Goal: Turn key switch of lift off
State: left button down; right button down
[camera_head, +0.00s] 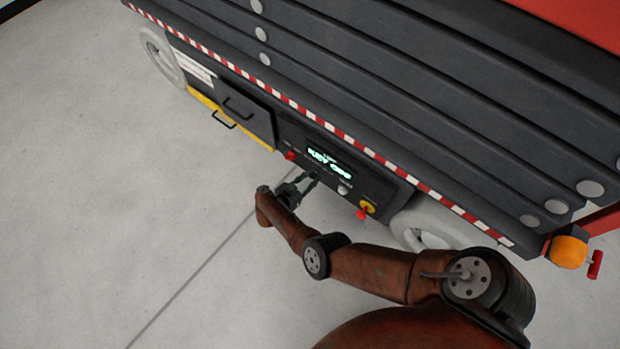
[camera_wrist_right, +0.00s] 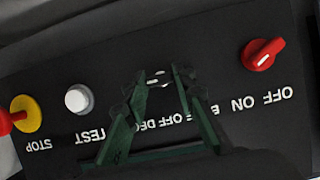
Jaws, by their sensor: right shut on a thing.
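The lift's dark control panel (camera_head: 337,167) is on its side and fills the right wrist view, where its labels appear upside down. A small silver key switch (camera_wrist_right: 158,77) sits above the lettering "OFF DEC...", partly covered by my fingers. My right gripper (camera_head: 309,180) reaches the panel below the lit display, and its green fingers (camera_wrist_right: 156,92) are closed around the key. The key's exact angle is hard to tell. My left gripper is not in view.
A red rotary knob (camera_wrist_right: 263,54) by "OFF ON", a white TEST button (camera_wrist_right: 78,98) and a yellow-collared STOP button (camera_wrist_right: 26,110) flank the key. The lit display (camera_head: 329,163) is blurred. Wheels (camera_head: 425,228) stand nearby; the floor (camera_head: 120,250) is clear.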

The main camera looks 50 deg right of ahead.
dwell(0.3)
jog(key=c, duration=1.6)
grip_release()
jog(key=w+v, duration=0.1)
jog(key=v, duration=1.1)
jog(key=shift+s, duration=0.45)
jog(key=shift+a, duration=0.1)
